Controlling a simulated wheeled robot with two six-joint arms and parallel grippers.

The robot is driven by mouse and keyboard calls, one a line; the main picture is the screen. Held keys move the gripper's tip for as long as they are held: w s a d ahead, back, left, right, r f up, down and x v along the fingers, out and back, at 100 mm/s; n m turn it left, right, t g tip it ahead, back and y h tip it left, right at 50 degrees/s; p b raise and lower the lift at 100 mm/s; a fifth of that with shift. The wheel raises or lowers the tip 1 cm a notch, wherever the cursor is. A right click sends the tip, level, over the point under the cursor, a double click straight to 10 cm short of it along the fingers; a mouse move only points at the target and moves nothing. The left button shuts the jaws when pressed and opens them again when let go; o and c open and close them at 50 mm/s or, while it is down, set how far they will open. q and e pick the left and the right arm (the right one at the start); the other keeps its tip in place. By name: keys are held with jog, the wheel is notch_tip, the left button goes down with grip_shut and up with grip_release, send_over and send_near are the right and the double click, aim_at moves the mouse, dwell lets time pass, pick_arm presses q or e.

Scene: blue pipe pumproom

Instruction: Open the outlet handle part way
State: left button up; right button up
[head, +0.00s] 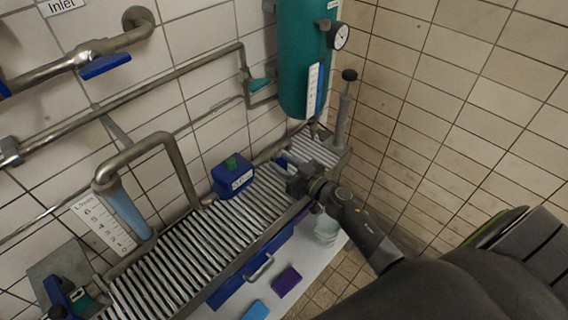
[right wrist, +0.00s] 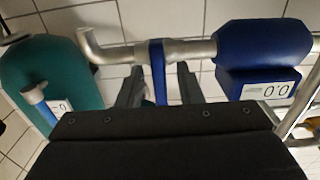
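The outlet handle is a blue lever (right wrist: 158,72) on a grey pipe, between the teal tank and the blue meter in the right wrist view. It points down from the pipe toward my gripper. My right gripper (right wrist: 161,84) is open, with one finger on each side of the lever and a gap on both sides. In the head view my right gripper (head: 294,181) is over the slatted rack, to the right of the blue meter (head: 232,177). A small blue part shows just behind it; the gripper hides most of that spot. My left gripper is not in view.
The meter reads 0.0 in the right wrist view (right wrist: 268,88). The teal tank (head: 303,60) with a gauge (head: 338,37) and a hand pump (head: 343,110) stand behind my gripper. The inlet's blue handle (head: 105,66) is at upper left. A grey pipe arch (head: 150,145) stands left.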

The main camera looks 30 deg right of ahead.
grip_shut()
jog(key=shift+n, duration=0.4)
jog(key=n+p, duration=0.1)
jog(key=n, duration=0.1)
jog(key=shift+a+n, duration=0.1)
jog(key=shift+n, duration=0.3)
jog(key=n, duration=0.3)
jog(key=shift+s+a+f+n, duration=0.1)
jog(key=shift+n, duration=0.2)
jog(key=n, duration=0.5)
jog(key=shift+a+f+n, duration=0.1)
jog(key=shift+f+n, duration=0.05)
jog(key=shift+n, duration=0.15)
jog(key=n+b, duration=0.1)
jog(key=n, duration=0.3)
jog(key=shift+f+n, duration=0.15)
jog(key=shift+n, duration=0.25)
